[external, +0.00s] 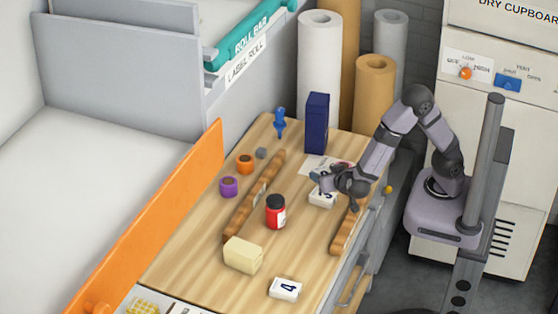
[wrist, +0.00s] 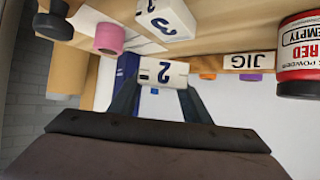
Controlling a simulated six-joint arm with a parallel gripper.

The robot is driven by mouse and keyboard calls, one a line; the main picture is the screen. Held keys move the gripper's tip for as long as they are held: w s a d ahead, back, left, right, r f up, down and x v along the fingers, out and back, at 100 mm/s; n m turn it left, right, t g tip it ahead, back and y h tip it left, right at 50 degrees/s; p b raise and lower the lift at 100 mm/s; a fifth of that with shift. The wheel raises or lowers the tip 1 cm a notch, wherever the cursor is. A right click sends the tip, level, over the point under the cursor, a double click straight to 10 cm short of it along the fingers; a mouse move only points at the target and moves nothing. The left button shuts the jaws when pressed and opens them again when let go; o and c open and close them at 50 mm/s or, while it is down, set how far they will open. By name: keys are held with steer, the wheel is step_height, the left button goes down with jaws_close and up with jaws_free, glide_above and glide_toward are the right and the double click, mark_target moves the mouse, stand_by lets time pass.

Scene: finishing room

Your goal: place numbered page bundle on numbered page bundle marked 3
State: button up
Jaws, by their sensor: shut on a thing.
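My gripper (external: 332,181) is shut on a white page bundle marked 2 (wrist: 161,73), held between its two fingers in the wrist view. In the external view that bundle is mostly hidden by the gripper. The page bundle marked 3 (external: 322,199) lies on the wooden bench just below my gripper. It also shows in the wrist view (wrist: 166,19), apart from the held bundle. A bundle marked 4 (external: 285,289) lies alone near the bench's front.
A dark blue box (external: 316,124) stands behind my gripper. A red jar (external: 276,212) and a cream block (external: 243,255) stand to the left. Brown wooden strips (external: 254,196) lie on the bench. Purple (external: 228,187) and orange (external: 245,164) rolls sit further left.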

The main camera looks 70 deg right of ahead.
mark_target(323, 195)
steer(key=shift+f+b, duration=0.3)
steer(key=shift+f, duration=2.25)
steer(key=shift+f, duration=0.15)
steer(key=o, duration=1.1)
steer(key=shift+c, duration=0.2)
steer(key=shift+a+r, duration=0.1)
steer(key=shift+r, duration=0.15)
steer(key=v, duration=1.1)
steer(key=shift+s+a, duration=0.25)
steer(key=shift+s, duration=0.05)
steer(key=shift+w+r, duration=0.1)
